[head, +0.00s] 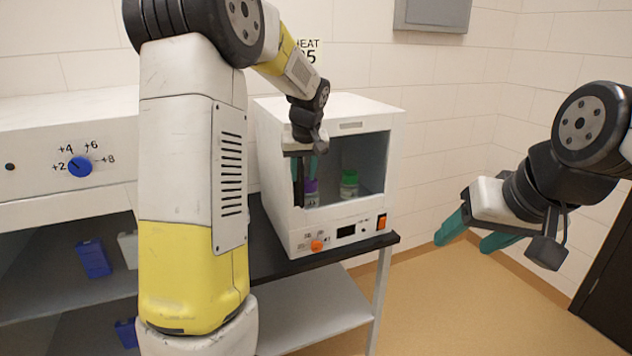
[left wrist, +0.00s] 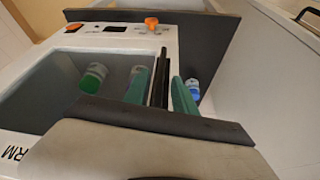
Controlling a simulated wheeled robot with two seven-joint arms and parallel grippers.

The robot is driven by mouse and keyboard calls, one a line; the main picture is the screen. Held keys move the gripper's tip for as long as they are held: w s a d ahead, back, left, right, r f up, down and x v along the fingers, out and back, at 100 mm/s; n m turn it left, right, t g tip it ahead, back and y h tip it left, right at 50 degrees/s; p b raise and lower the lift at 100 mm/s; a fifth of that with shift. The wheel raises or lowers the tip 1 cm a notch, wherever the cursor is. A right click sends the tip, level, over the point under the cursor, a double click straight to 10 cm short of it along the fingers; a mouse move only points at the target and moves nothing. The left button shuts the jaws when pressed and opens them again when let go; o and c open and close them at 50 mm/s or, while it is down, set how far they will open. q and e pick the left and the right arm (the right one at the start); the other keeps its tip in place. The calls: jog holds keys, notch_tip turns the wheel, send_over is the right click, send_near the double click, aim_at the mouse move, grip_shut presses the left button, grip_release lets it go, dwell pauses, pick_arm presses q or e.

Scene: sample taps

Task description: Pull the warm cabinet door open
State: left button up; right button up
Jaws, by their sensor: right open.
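The warm cabinet (head: 350,105) is a white box with a window in its front, standing on a black-topped table. The door (head: 368,160) looks closed. Its handle is a dark upright bar (head: 298,185) near the door's left edge. My left gripper (head: 304,172) is at this bar. In the left wrist view the handle (left wrist: 160,80) stands between the two teal fingers of the left gripper (left wrist: 161,88), which appear closed on it. My right gripper (head: 468,236) is open and empty, in the air to the right of the cabinet.
Inside the cabinet are a green-capped bottle (head: 349,184) and a purple-capped one (head: 311,190). An orange knob (head: 317,245) and orange switch (head: 381,223) sit below the window. A white unit with a blue dial (head: 80,167) stands left. The floor at right is clear.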

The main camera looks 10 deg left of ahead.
aim_at(302, 177)
pick_arm(q)
jog(key=shift+x, duration=1.9)
grip_shut()
